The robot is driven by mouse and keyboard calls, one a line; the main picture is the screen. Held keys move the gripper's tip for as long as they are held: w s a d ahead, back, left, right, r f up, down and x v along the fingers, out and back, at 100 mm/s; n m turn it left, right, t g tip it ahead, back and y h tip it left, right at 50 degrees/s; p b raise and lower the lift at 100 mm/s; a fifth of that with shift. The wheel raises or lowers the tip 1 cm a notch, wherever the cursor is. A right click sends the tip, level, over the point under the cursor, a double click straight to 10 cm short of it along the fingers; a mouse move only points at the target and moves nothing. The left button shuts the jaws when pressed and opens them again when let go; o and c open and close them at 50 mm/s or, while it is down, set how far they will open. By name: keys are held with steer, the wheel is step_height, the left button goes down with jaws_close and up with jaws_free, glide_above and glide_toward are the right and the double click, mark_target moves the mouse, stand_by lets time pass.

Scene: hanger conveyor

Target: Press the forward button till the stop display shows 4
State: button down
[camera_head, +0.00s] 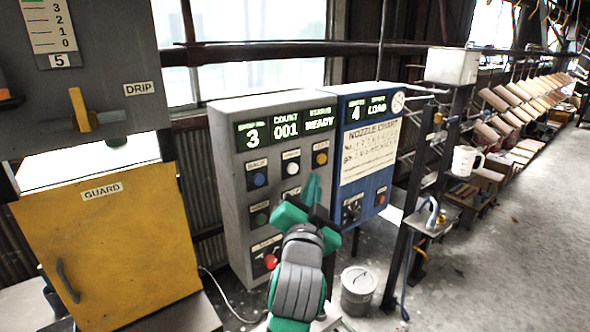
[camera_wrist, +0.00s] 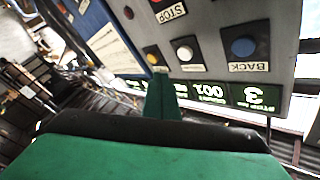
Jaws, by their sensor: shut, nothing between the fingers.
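The grey control panel (camera_head: 236,165) has a lit stop display (camera_head: 252,135) showing 3, with count 001 and status READY. Its top button row has a blue BACK button (camera_head: 258,180), a white button (camera_head: 292,169) and a yellow button (camera_head: 320,159). The labels of the white and yellow ones are too small to read surely. My gripper (camera_head: 313,188) is shut and empty in front of the panel, just below the yellow button. The wrist view, upside down, shows the white button (camera_wrist: 184,53) and yellow button (camera_wrist: 152,59) close to the fingertips (camera_wrist: 160,85); contact cannot be told.
A blue panel (camera_head: 368,140) with a nozzle chart adjoins on the right. A yellow guard cabinet (camera_head: 110,250) stands at the left. Open floor lies to the right.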

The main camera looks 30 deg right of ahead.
mark_target(293, 169)
steer(key=shift+w+a, duration=0.2)
steer(key=shift+w, duration=1.7)
steer(key=shift+w, duration=0.15)
stand_by(0.5)
steer(key=shift+w, duration=0.3)
